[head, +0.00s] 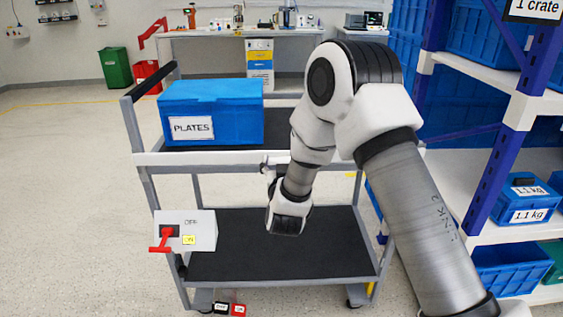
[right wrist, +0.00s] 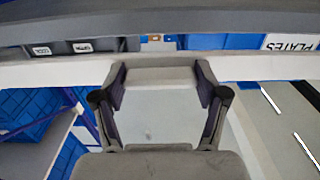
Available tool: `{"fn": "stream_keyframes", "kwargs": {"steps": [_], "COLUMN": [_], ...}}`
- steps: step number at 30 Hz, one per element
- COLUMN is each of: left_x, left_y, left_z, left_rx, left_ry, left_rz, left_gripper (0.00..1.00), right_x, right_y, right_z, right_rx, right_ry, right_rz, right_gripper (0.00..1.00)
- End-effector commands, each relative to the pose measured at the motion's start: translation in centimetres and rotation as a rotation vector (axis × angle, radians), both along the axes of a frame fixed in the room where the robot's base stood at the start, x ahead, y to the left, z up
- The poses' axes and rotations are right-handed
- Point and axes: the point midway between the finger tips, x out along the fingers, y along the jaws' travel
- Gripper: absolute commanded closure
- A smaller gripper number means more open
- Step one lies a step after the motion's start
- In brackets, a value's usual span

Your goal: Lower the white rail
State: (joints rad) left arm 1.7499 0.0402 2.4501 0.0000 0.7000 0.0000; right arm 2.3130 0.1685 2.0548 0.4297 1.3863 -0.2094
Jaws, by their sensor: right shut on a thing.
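The white rail (head: 200,158) runs level along the front of the cart's upper shelf, below the blue PLATES box. My right gripper (head: 268,166) is at the middle of the rail, with my forearm hiding part of the rail. In the right wrist view the rail (right wrist: 60,71) crosses the picture, and the fingers of my right gripper (right wrist: 161,76) are closed around it. My left gripper is in neither view.
The cart carries the blue PLATES box (head: 212,112) on top; its lower shelf (head: 230,262) is bare. A grey switch box (head: 199,230) with a red handle (head: 163,240) sits at the front left. A blue-post rack (head: 497,165) with crates stands right. The left floor is open.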

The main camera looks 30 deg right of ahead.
Motion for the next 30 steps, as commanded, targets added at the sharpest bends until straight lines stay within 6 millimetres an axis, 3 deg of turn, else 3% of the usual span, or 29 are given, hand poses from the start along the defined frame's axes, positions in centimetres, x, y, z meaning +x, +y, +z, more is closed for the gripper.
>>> {"fn": "stream_keyframes", "kwargs": {"steps": [9,19,20,21,22,30], "left_x": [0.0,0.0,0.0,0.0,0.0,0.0], "left_y": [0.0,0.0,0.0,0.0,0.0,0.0], "left_z": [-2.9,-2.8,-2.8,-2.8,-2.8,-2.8], "left_rx": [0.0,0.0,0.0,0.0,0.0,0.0], "left_ry": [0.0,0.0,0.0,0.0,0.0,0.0], "left_rz": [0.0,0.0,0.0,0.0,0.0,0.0], "left_gripper": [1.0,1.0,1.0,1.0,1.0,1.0], "right_x": [0.2,0.2,0.2,0.2,0.2,0.1], "right_y": [-0.1,-0.2,-0.2,-0.2,-0.1,-0.1], "right_z": [-5.1,-5.4,-5.4,-5.4,-5.4,-5.5], "right_rx": [0.001,0.001,0.001,0.001,0.001,0.0], "right_ry": [-0.008,-0.009,-0.009,-0.009,-0.009,-0.005], "right_rz": [-0.002,-0.002,-0.002,-0.002,-0.002,-0.001], "right_gripper": [0.9,0.9,0.2,0.06,0.02,0.02]}}
